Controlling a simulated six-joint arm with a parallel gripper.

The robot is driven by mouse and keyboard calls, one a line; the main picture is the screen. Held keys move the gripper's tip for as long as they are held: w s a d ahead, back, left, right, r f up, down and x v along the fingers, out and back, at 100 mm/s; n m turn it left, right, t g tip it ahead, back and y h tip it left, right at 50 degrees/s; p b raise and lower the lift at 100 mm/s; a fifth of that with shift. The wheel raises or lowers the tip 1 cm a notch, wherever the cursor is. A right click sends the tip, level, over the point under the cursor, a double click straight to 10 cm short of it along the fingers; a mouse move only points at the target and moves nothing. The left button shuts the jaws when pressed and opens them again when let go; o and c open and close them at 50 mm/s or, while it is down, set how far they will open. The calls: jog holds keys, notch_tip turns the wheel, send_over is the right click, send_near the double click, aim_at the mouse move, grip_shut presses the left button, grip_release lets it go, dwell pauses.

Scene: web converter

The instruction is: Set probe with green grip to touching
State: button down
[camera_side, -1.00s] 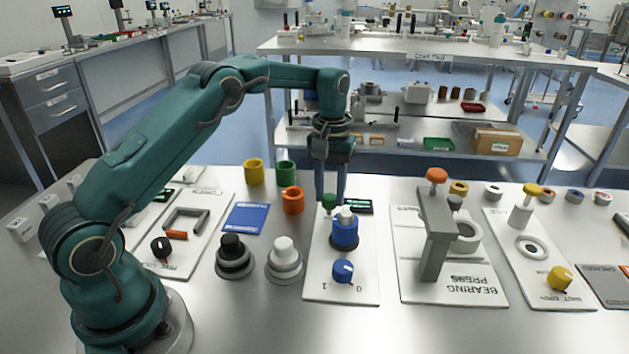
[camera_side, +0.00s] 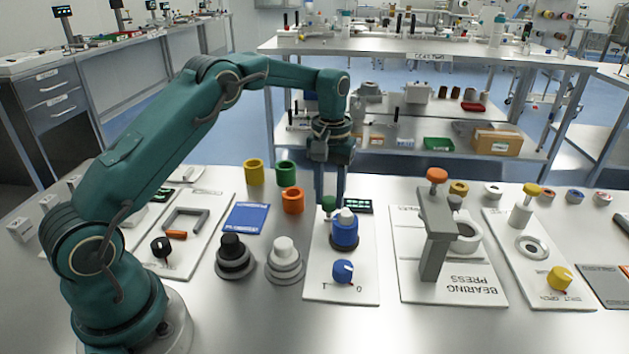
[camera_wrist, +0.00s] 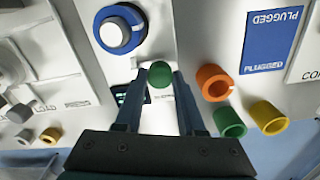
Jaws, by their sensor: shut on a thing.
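The green grip (camera_side: 329,203) of the probe is a small round knob behind a blue and white cylinder (camera_side: 345,230) on a white panel (camera_side: 320,285). My gripper (camera_side: 330,196) points down over the panel's back part, with its fingers at the green grip. In the wrist view, my gripper (camera_wrist: 160,74) is shut on the green grip (camera_wrist: 160,75), one finger on each side. The blue and white cylinder (camera_wrist: 119,30) lies just beyond the fingertips there. The probe's tip is hidden, so I cannot tell whether it touches anything.
A blue knob (camera_side: 343,270) sits at the panel's front, and a small dark display (camera_side: 359,206) at its back. Orange (camera_side: 293,199), green (camera_side: 286,172) and yellow (camera_side: 254,172) rings stand to the left. The grey bearing press (camera_side: 436,235) stands to the right.

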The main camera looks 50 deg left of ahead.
jog(key=shift+s+d, duration=0.6)
jog(key=c, duration=0.5)
grip_release()
jog(key=shift+w+r, duration=0.1)
jog(key=shift+r, duration=2.5)
